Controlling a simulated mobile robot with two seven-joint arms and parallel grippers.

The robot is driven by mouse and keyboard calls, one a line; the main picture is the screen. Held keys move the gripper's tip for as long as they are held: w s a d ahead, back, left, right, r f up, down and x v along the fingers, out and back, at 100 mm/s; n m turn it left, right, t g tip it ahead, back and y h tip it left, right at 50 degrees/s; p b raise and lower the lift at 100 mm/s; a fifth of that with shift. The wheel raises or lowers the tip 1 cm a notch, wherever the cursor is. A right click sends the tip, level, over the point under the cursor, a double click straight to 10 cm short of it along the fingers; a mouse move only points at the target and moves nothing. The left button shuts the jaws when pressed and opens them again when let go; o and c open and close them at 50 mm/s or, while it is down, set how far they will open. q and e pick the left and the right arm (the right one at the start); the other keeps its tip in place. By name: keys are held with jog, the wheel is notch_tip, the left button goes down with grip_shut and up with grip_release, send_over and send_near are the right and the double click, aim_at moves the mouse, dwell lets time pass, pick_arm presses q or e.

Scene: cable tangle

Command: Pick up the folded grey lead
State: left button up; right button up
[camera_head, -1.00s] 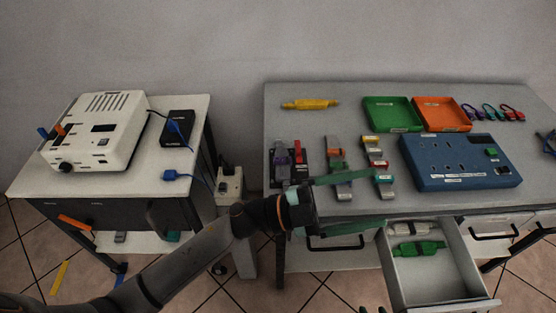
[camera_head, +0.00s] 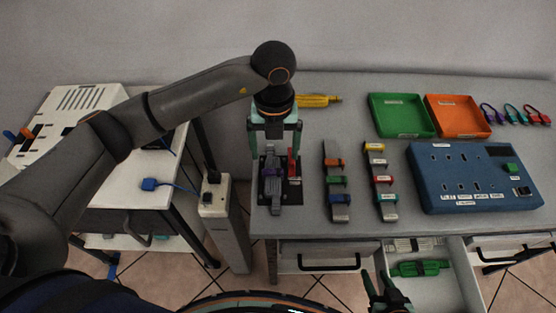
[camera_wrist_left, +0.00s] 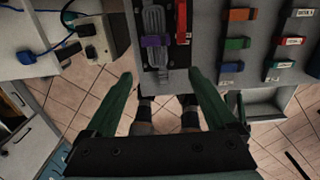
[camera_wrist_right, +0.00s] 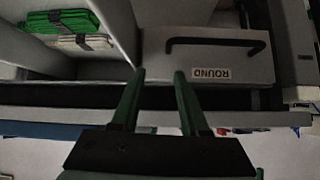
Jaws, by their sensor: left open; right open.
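The folded grey lead (camera_head: 271,180) lies on a black mat at the front left of the right-hand table, with a purple band around its middle. It also shows in the left wrist view (camera_wrist_left: 154,28), beyond my fingertips. My left gripper (camera_head: 274,150) points down over the mat, open and empty, its fingers spread wide to either side of the lead's far part. I cannot tell its height above the lead. My right gripper (camera_head: 386,296) is open and empty in front of the table, near the open drawer (camera_head: 447,290); its fingers show in the right wrist view (camera_wrist_right: 160,75).
A red switch (camera_head: 292,164) stands on the mat right beside the lead. Two rows of banded grey leads (camera_head: 337,185) lie further right. A blue socket panel (camera_head: 470,190), green tray (camera_head: 402,133) and orange tray (camera_head: 460,131) stand beyond. A white power strip tower (camera_head: 214,195) stands left.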

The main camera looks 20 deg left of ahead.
pick_arm(q)
send_over(273, 184)
jog(key=f, duration=0.6)
jog(key=shift+w+d+f+p, duration=0.1)
jog(key=shift+d+f+p, duration=0.1)
jog(key=shift+p, duration=0.1)
jog(key=shift+a+f+p, duration=0.2)
jog(key=shift+f+p, duration=0.3)
jog(key=shift+f, duration=2.4)
grip_shut()
